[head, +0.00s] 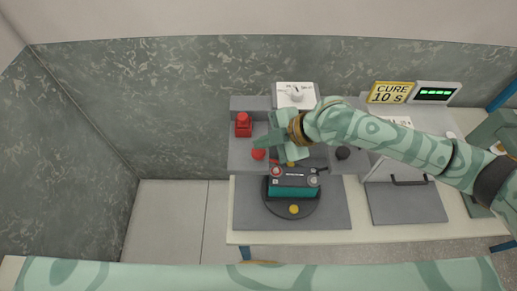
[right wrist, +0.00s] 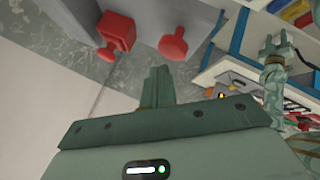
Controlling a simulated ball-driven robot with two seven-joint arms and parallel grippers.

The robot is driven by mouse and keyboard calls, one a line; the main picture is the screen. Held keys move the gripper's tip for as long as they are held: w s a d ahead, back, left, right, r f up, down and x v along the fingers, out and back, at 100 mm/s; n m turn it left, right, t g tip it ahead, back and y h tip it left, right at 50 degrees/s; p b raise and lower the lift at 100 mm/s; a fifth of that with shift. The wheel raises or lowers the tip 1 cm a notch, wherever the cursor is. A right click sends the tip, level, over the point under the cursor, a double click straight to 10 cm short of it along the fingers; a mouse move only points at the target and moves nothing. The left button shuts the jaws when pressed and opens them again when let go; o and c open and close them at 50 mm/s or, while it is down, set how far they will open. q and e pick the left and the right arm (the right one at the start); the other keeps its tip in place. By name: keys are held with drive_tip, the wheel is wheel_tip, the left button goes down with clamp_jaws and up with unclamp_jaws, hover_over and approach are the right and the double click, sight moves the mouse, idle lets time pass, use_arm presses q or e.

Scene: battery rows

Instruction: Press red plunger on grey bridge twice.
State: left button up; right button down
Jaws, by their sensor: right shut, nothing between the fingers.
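The red plunger (head: 258,154) is a round red knob on the left part of the grey bridge (head: 238,162). It shows as a red mushroom shape in the right wrist view (right wrist: 173,44). My right gripper (head: 262,142) is shut and empty, its fingertips just above and beside the plunger in the head view. In the right wrist view the shut fingers (right wrist: 158,75) point toward the plunger, with a visible gap. My left gripper (right wrist: 281,45) shows small in the right wrist view, fingers apart and empty; it is not in the head view.
A red block (head: 243,124) stands behind the plunger. A black knob (head: 343,153) is on the bridge's right part. A teal battery (head: 293,186) sits on a dark round plate in front. A CURE sign (head: 391,92) and green display (head: 435,94) stand at the back right.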

sight(263, 152)
drive_tip(key=shift+f, duration=0.15)
idle(0.5)
drive_tip(key=shift+f, duration=0.25)
drive_tip(key=shift+f+b, duration=0.65)
drive_tip(key=shift+f, duration=0.4)
idle(0.9)
idle(0.3)
drive_tip(key=shift+r+p, duration=1.4)
drive_tip(key=shift+r, duration=0.05)
drive_tip(key=shift+r, duration=0.15)
wheel_tip(263, 152, up, 5)
drive_tip(key=p, duration=0.5)
